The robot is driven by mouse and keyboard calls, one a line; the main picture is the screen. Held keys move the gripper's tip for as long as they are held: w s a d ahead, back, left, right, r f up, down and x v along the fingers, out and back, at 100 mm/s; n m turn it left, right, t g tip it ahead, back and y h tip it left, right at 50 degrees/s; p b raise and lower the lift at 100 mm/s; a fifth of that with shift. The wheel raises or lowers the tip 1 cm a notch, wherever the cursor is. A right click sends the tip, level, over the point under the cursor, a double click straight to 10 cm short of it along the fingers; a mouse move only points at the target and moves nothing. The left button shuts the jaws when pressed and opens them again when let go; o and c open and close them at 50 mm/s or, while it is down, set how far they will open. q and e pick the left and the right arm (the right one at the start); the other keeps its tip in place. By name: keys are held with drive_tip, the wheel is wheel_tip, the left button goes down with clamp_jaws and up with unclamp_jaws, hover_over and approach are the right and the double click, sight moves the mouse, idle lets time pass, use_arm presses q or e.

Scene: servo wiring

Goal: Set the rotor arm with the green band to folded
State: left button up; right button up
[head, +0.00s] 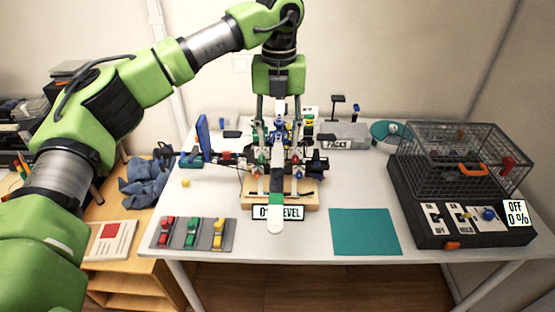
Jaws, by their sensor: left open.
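A white rotor arm with a green band (276,200) points from the drone's middle toward the table's front edge. Its rounded white tip hangs over a label that partly reads "LEVEL" (291,213). The drone (281,160) sits on a wooden stand (309,199) at the middle of the table. My left gripper (280,132) comes down from above over the back part of the drone. Its fingers are spread, with a white piece and blue parts showing between them; I cannot tell whether they touch anything. The gripper hides part of the drone's far side. My right gripper is not in view.
A grey tray (207,246) with red, green and yellow parts lies front left. A teal mat (365,232) lies front right. A wire cage (460,160) on a black switch box (430,232) stands at right. A box labelled PACKS (345,139) is behind.

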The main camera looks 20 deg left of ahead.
use_arm(q)
drive_tip(key=p, duration=0.1)
hover_over(277, 171)
wheel_tip(277, 171, down, 4)
drive_tip(key=shift+a+f, duration=0.1)
wheel_tip(277, 171, down, 4)
drive_tip(key=shift+p, duration=0.55)
drive_tip(key=shift+f, duration=0.7)
drive_tip(key=shift+w, duration=0.1)
drive_tip(key=c, duration=1)
clamp_jaws()
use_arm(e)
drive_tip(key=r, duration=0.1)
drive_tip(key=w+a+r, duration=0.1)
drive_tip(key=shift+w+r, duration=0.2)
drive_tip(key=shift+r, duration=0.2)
